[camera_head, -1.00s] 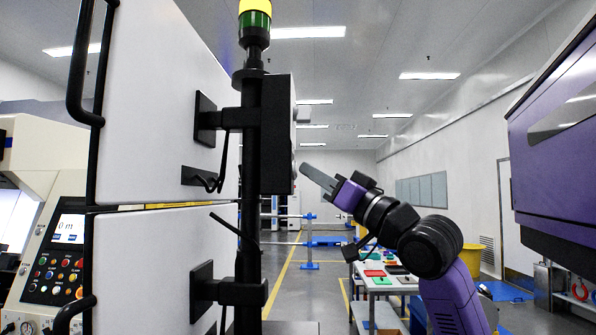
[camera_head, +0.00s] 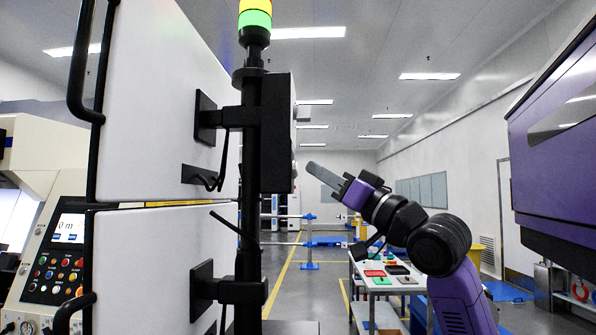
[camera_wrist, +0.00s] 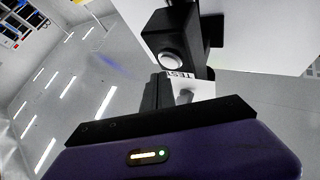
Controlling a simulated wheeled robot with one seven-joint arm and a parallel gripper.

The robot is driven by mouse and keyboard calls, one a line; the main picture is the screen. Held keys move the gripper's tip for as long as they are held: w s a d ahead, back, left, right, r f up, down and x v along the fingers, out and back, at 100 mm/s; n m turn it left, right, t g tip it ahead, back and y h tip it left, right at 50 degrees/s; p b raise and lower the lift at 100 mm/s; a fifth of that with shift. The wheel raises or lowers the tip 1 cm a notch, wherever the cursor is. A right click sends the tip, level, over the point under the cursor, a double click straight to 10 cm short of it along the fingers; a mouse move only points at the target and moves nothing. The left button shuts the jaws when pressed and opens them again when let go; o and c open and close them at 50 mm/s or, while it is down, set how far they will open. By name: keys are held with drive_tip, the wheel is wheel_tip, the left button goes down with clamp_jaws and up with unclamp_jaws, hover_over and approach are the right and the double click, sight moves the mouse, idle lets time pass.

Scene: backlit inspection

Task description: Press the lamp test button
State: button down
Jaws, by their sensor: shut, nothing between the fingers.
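The lamp test button is a round pale button (camera_wrist: 172,62) with a dark surround on a black box (camera_wrist: 157,27) in the wrist view. In the wrist view my gripper (camera_wrist: 160,76) points up just below the button and partly covers the label area.
A stack light (camera_head: 254,18) with bright yellow and green segments tops the pole. A white cabinet (camera_head: 160,100) with black handles stands left. A purple machine (camera_head: 555,140) stands right. A table (camera_head: 381,288) with coloured items is behind my arm. The aisle beyond is open.

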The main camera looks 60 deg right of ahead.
drive_tip(key=shift+s+d, duration=0.1)
drive_tip(key=shift+s+d+b, duration=0.2)
drive_tip(key=shift+s+d, duration=0.1)
drive_tip(key=shift+s, duration=0.45)
drive_tip(key=shift+s+d+b, duration=0.2)
drive_tip(key=shift+s+d, duration=0.1)
drive_tip(key=shift+s, duration=0.4)
drive_tip(key=shift+s+d+b, duration=0.2)
drive_tip(key=shift+s+d, duration=0.1)
drive_tip(key=shift+s, duration=0.45)
